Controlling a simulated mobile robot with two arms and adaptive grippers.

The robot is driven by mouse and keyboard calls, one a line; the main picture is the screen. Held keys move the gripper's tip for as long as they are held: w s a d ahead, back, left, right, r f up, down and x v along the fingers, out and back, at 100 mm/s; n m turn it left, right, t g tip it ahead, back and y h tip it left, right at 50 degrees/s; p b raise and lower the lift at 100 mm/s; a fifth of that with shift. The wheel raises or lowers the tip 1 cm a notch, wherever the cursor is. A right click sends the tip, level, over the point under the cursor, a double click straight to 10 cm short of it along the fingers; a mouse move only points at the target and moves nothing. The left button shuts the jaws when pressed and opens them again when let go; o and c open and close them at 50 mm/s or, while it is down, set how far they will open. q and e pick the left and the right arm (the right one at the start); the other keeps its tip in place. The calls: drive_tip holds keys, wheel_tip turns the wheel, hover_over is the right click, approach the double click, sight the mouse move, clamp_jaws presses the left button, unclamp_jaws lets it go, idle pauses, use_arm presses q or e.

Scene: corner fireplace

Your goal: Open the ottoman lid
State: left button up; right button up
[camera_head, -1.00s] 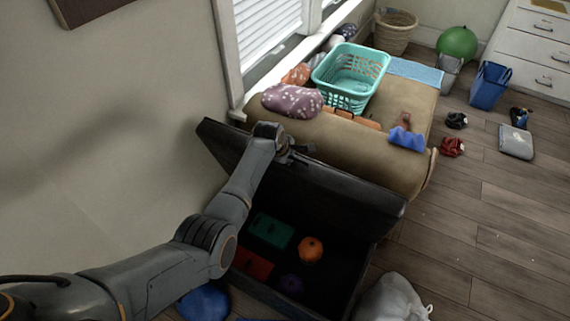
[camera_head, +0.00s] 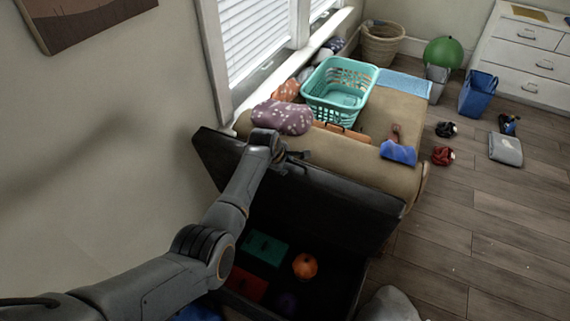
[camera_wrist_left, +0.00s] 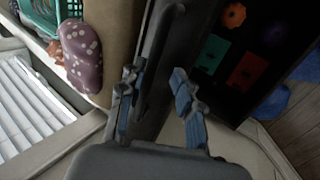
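The dark ottoman stands open. Its lid (camera_head: 335,205) is raised to a steep angle, with its back toward the tan bench. Inside the box lie an orange pumpkin-like thing (camera_head: 305,265), a green box (camera_head: 264,249) and a red box (camera_head: 246,284); a dark purple thing is hard to make out. My left gripper (camera_head: 290,162) is at the lid's upper edge. In the left wrist view my left gripper (camera_wrist_left: 158,105) has its blue-padded fingers apart, with the lid edge (camera_wrist_left: 160,60) running between them; contact is unclear. My right gripper is not in view.
Behind the lid, the tan bench (camera_head: 365,175) holds a teal basket (camera_head: 340,92), a purple spotted cushion (camera_head: 283,117) and a blue item (camera_head: 398,153). A white bag (camera_head: 390,305) lies right of the ottoman. Wooden floor (camera_head: 470,230) is open to the right.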

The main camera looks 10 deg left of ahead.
use_arm(q)
drive_tip(key=shift+f, duration=0.1)
drive_tip(key=shift+s+r, duration=0.3)
drive_tip(key=shift+r, duration=0.2)
drive_tip(key=v, duration=1.1)
drive_tip(key=shift+c, duration=0.2)
